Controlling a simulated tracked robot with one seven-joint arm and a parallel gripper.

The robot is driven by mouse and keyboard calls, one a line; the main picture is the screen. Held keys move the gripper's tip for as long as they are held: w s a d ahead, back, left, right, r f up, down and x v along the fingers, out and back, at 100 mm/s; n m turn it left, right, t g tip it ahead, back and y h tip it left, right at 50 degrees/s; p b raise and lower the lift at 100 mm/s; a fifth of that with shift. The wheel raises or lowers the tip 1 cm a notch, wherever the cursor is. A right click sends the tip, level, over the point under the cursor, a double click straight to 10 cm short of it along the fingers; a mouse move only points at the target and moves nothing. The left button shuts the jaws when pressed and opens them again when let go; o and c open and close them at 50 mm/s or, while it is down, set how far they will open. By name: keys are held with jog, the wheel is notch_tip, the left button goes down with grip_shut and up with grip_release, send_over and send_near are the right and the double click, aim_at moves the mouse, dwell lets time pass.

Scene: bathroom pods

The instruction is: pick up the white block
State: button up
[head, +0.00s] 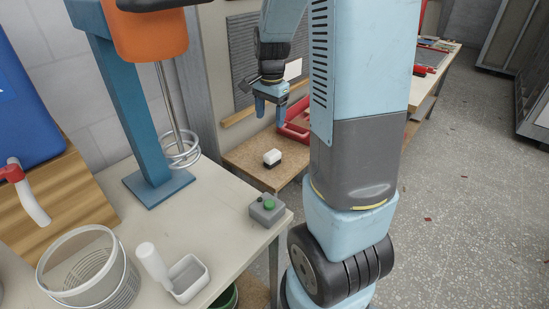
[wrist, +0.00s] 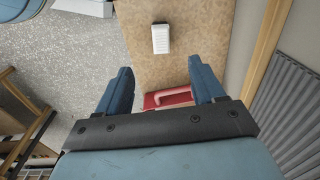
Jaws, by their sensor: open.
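The white block (head: 272,157) sits on a small wooden table (head: 245,155) in the head view, with a dark part under or beside it. In the wrist view the white block (wrist: 160,39) lies on the tan wooden surface (wrist: 190,60), ahead of the fingertips. My gripper (head: 270,108) is above the table, pointing down, clear of the block. In the wrist view its two blue fingers (wrist: 160,80) are spread apart with nothing between them touching.
A red tray (head: 296,128) with a handle is on the same table, and shows between my fingers in the wrist view (wrist: 170,97). A wall panel stands behind.

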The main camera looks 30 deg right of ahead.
aim_at(272, 152)
jog(key=shift+m+g, duration=0.3)
jog(key=shift+m, duration=0.4)
jog(key=f, duration=0.4)
jog(key=w+d+f, duration=0.1)
jog(key=f, duration=0.6)
jog(key=shift+w+d+f, duration=0.15)
jog(key=shift+d+f, duration=0.15)
jog(key=shift+f, duration=0.1)
jog(key=shift+w+a+f, duration=0.1)
jog(key=shift+w+f, duration=0.05)
jog(key=shift+f, duration=1.15)
jog(key=shift+w+f, duration=0.1)
jog(key=shift+f, duration=1.15)
jog(key=c, duration=1.1)
jog(key=shift+r, duration=0.1)
